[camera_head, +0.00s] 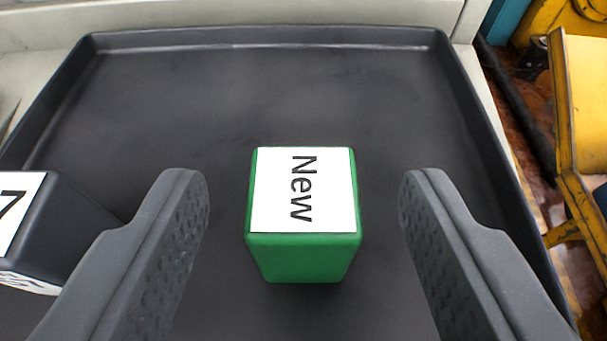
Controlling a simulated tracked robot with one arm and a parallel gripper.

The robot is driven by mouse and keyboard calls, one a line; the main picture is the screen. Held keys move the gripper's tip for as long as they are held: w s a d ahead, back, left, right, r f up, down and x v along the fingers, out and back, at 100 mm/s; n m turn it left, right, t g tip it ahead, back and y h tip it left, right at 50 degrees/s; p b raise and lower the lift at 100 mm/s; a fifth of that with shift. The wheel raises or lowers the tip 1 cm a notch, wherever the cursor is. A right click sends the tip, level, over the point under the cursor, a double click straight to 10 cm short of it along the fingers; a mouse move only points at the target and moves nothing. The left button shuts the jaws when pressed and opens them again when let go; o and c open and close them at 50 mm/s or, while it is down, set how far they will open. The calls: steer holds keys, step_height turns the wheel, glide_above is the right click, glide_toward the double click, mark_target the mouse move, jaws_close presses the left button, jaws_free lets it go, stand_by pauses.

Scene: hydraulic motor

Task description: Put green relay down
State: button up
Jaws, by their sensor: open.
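The green relay (304,258) is a green block with a white label reading "New" on its top. It stands upright on the dark tray (270,95), in the middle of the view. My gripper (304,190) is open, with one dark grey finger on each side of the relay. A clear gap shows between the relay and each finger, so neither finger touches it. The relay's underside and far side are hidden.
A dark block (70,228) with a white label showing a "7" is on the left, partly behind my left finger. The tray's far part is empty. Its raised rim runs along the back and right. Yellow machinery (590,110) stands beyond the right edge.

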steer(key=c, duration=1.2)
steer(key=shift+o, duration=0.2)
steer(key=shift+r, duration=0.1)
